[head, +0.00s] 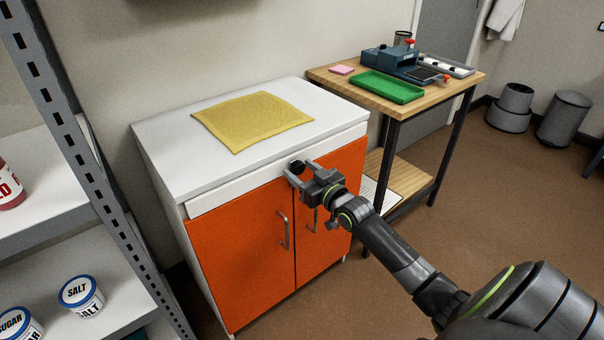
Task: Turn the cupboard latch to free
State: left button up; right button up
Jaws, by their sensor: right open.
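The cupboard (237,252) has two orange doors with metal bar handles and a white top. The latch (297,166) shows as a small dark knob on the white strip above the doors, near where they meet. My right gripper (299,173) is open, with its fingertips at the latch, one on each side of it as seen here. I cannot tell whether the fingers touch it. The gripper hides part of the right door and its handle. Both doors look shut. My left gripper is not in view.
A yellow cloth (252,120) lies on the cupboard top. A wooden table (450,88) with a green tray (387,87) and a blue device stands behind right. A metal shelf (78,150) with tubs (81,296) is close on the left.

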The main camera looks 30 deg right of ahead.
jog(key=shift+w, duration=0.1)
grip_shut()
dwell(0.4)
